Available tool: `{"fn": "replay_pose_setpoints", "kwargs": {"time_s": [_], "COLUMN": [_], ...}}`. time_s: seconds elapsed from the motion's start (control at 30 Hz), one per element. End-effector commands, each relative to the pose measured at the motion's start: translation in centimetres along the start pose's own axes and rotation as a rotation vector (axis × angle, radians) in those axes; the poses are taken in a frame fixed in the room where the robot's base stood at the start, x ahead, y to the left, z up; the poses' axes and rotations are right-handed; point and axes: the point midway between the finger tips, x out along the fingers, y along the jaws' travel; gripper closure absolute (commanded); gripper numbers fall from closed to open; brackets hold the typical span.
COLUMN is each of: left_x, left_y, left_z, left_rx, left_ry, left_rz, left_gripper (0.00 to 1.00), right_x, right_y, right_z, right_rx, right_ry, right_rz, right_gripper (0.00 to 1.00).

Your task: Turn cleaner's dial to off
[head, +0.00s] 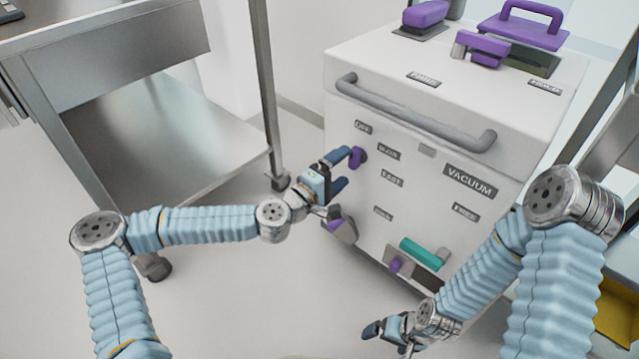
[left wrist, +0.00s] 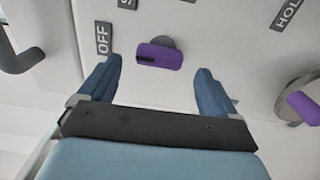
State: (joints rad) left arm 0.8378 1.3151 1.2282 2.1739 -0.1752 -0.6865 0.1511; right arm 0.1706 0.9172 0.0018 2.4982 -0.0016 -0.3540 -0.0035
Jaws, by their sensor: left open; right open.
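The cleaner (head: 400,160) is a white cabinet with labels on its front. Its purple dial (head: 357,156) sits on the left of the front panel, below the OFF label (head: 362,126). In the left wrist view the dial (left wrist: 160,56) is a purple bar with a dark mark on its left end; the OFF label (left wrist: 104,38) is to its left. My left gripper (head: 345,170) is open at the panel. In its wrist view its fingers (left wrist: 155,82) are spread to either side of the dial, not closed on it. My right gripper (head: 390,338) is open and low, in front of the cleaner.
A second purple knob (head: 342,230) on a round base is low on the panel. A grey handle bar (head: 415,115) crosses above the labels. A teal handle (head: 422,252) and small purple knob (head: 396,265) are lower right. A metal table (head: 165,130) stands left.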

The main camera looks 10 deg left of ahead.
Motion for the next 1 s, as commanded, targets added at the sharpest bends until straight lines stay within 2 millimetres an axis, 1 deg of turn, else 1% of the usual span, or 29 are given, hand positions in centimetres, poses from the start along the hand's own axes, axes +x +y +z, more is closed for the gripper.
{"fn": "replay_pose_setpoints", "kwargs": {"time_s": [0.03,0.2,0.3,0.4,0.5,0.6,1.0], "left_x": [-1.4,-5.6,-7.5,-9.0,-9.8,-10.1,-10.0], "left_y": [0.0,0.0,0.0,0.0,0.0,0.0,0.0], "left_z": [-0.1,-0.1,-0.1,-0.1,-0.1,0.0,0.0], "left_rx": [0.002,0.001,-0.001,0.000,-0.001,-0.001,-0.001], "left_ry": [0.003,0.003,0.003,0.003,0.002,0.001,0.001], "left_rz": [-0.001,-0.001,-0.002,0.000,0.000,0.000,0.000], "left_gripper": [0.08,0.08,0.08,0.08,0.08,0.08,0.08], "right_x": [-0.1,-0.2,-0.2,-0.3,-0.3,-0.3,-0.3], "right_y": [0.0,0.0,-0.1,-0.1,-0.1,-0.1,-0.1], "right_z": [0.0,0.0,0.0,0.0,0.0,0.0,0.0], "right_rx": [0.000,0.000,0.000,0.000,0.000,0.000,0.000], "right_ry": [0.000,0.000,0.001,0.001,0.001,0.001,0.001], "right_rz": [0.000,0.000,0.000,0.001,0.001,0.001,0.001], "right_gripper": [0.02,0.02,0.02,0.02,0.02,0.02,0.02]}}
